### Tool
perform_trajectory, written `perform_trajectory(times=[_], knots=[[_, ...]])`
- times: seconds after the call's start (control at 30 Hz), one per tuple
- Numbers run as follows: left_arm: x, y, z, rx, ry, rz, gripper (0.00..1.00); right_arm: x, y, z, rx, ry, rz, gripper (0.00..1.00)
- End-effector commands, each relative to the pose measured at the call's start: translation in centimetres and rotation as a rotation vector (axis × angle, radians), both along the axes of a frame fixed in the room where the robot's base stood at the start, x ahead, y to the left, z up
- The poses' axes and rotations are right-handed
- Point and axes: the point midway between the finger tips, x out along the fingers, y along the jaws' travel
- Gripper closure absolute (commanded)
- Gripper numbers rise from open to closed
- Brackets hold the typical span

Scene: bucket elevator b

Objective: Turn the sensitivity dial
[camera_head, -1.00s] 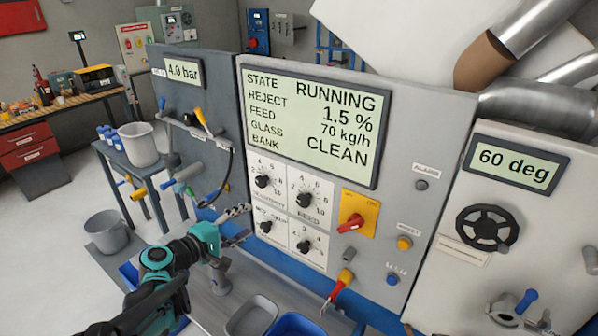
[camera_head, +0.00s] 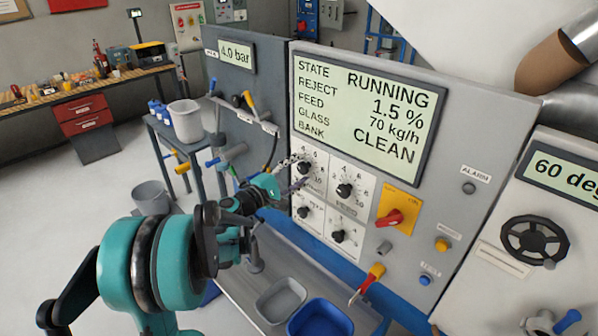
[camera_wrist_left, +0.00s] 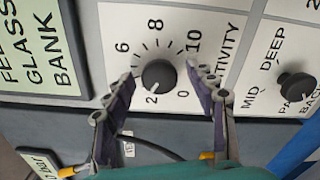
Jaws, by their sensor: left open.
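The sensitivity dial (camera_wrist_left: 158,75) is a round black knob on a white plate with numbers around it. It is in the middle of the left wrist view, with part of the word "SENSITIVITY" beside it. A small white mark on the knob faces roughly toward the 2. In the head view the dial (camera_head: 304,168) is the upper left of the panel's knobs, partly behind my fingers. My left gripper (camera_head: 294,174) is open in front of it. In the left wrist view its fingers stand on either side of the knob, with gaps visible. My right gripper is out of view.
Another knob (camera_wrist_left: 296,87) sits beside the dial. The red switch (camera_head: 394,218) on yellow is to the right, below the display (camera_head: 360,115). A grey tray (camera_head: 281,300) and a blue bin (camera_head: 320,318) stand below. Hoses and handles are left of the panel.

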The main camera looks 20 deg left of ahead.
Motion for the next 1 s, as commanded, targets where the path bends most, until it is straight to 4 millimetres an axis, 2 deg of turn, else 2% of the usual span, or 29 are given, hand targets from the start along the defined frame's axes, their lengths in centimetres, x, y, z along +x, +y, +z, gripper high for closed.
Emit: perform_trajectory(times=[0.17,0.23,0.37,0.4,0.73,1.0], knots=[[0.02,-0.01,0.01,0.000,0.000,0.000,0.44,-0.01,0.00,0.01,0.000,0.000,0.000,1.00],[0.01,-0.02,0.02,0.000,0.000,0.000,0.57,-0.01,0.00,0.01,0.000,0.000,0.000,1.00],[0.00,-0.02,0.02,0.000,0.000,0.000,0.91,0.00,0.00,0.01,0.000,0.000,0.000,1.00],[0.00,-0.02,0.01,0.000,0.001,-0.001,0.93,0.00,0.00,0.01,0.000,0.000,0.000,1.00],[0.00,-0.04,-0.04,0.035,-0.012,-0.001,0.94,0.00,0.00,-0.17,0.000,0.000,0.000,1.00],[0.01,-0.05,-0.10,0.184,-0.063,-0.001,0.94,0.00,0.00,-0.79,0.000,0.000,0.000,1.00]])
